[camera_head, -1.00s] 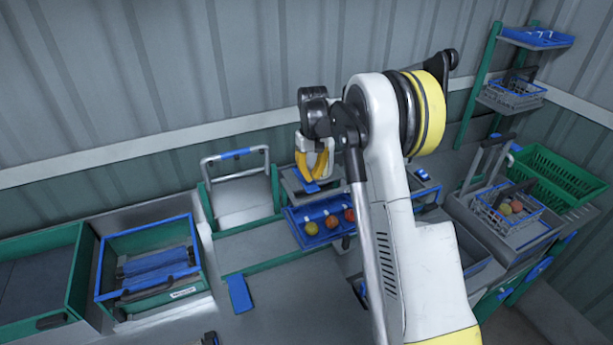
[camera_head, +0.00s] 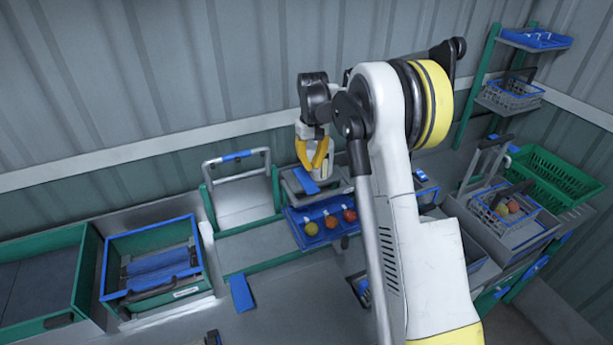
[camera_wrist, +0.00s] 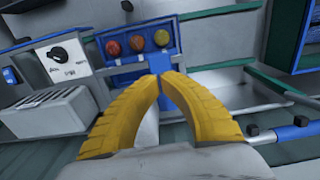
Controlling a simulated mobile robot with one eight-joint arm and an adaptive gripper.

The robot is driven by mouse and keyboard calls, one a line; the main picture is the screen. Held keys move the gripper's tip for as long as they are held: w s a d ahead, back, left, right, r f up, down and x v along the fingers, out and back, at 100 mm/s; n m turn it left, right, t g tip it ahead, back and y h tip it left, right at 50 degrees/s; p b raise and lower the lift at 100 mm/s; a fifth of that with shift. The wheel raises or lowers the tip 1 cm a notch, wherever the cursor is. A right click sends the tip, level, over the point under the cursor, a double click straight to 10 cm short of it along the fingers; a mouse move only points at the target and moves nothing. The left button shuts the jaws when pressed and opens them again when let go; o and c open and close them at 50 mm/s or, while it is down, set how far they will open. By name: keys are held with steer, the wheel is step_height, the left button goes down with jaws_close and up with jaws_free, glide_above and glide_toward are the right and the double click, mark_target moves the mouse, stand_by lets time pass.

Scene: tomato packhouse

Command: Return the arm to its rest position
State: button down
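My gripper (camera_head: 313,168) has yellow fingers and hangs in the head view left of my white arm, above the bench. In the wrist view the two fingers (camera_wrist: 160,78) curve in and their tips come together with nothing between them. The gripper is shut and empty. A blue tray (camera_head: 297,229) with three tomatoes lies below and beyond the fingers; it also shows in the wrist view (camera_wrist: 128,68). My upper arm stands upright in the head view and hides part of the bench behind it.
A green-framed crate with a blue rim (camera_head: 150,231) stands at left. At right are a grey basket with tomatoes (camera_head: 508,229), a green crate (camera_head: 556,180) and a shelf rack (camera_head: 477,85). The air left of the gripper is clear, with the wall behind.

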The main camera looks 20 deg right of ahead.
steer(key=shift+f, duration=0.1)
steer(key=s+a+r+t+b, duration=0.2)
steer(key=s+a+b, duration=0.25)
steer(key=s, duration=0.35)
steer(key=s+a+r+t+b, duration=0.2)
steer(key=s+a+b, duration=0.2)
steer(key=s+b, duration=0.3)
steer(key=s+a+f+t+b, duration=0.1)
steer(key=s+f+b, duration=0.3)
steer(key=s, duration=0.5)
steer(key=s+a+f+t+b, duration=0.2)
steer(key=s+a+f+b, duration=0.2)
steer(key=s+f, duration=0.4)
steer(key=shift+s+a, duration=0.3)
steer(key=shift+s, duration=0.4)
